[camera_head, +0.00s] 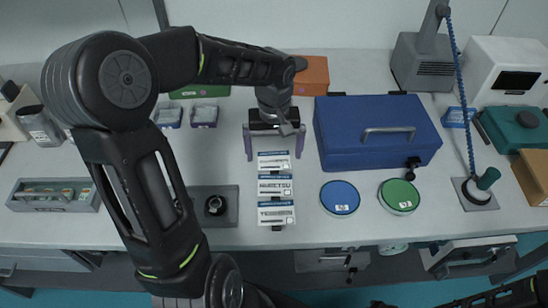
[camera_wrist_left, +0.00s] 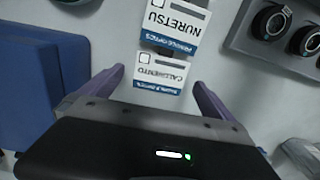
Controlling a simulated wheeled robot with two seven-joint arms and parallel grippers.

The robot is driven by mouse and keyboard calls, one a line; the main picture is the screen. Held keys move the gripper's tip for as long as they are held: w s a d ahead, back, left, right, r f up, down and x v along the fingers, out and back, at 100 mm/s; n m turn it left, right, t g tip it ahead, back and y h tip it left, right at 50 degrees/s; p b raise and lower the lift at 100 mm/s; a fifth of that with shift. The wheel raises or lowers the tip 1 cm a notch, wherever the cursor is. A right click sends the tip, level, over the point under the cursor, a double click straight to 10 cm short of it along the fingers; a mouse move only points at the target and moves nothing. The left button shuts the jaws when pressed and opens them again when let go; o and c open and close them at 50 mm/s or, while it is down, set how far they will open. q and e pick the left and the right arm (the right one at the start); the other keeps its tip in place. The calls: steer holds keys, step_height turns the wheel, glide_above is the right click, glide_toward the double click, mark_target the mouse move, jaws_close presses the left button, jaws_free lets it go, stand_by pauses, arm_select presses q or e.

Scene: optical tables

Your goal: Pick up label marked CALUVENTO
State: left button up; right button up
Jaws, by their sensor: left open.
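The label marked CALUVENTO (camera_wrist_left: 161,73) is a white card with a blue band, between and just beyond the fingers of my left gripper (camera_wrist_left: 158,82) in the left wrist view. In the head view it is the topmost label (camera_head: 273,162) of a column of three, its print too small to read surely. My left gripper (camera_head: 273,147) is open and empty just behind it, fingers spread wider than the card. The NURETSU label (camera_wrist_left: 177,22) lies beyond it and is the middle one (camera_head: 275,188) in the head view. My right gripper is not visible.
A blue toolbox (camera_head: 345,150) stands right of the labels. A bottom label (camera_head: 276,213), blue disc (camera_head: 340,197) and green disc (camera_head: 399,196) lie near the front. A grey mount (camera_head: 214,206) sits left of the labels. An orange-brown box (camera_head: 314,77) is behind.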

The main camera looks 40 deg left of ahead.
mark_target(274, 160)
arm_select(q)
steer(key=shift+f, duration=0.5)
steer(key=shift+f+b, duration=0.25)
steer(key=shift+b, duration=0.1)
stand_by(0.5)
steer(key=shift+c, duration=0.6)
steer(key=c, duration=1.2)
steer(key=shift+c, duration=0.2)
steer(key=shift+r+p, duration=0.5)
step_height(274, 160, up, 10)
steer(key=b, duration=0.1)
steer(key=shift+f, duration=0.2)
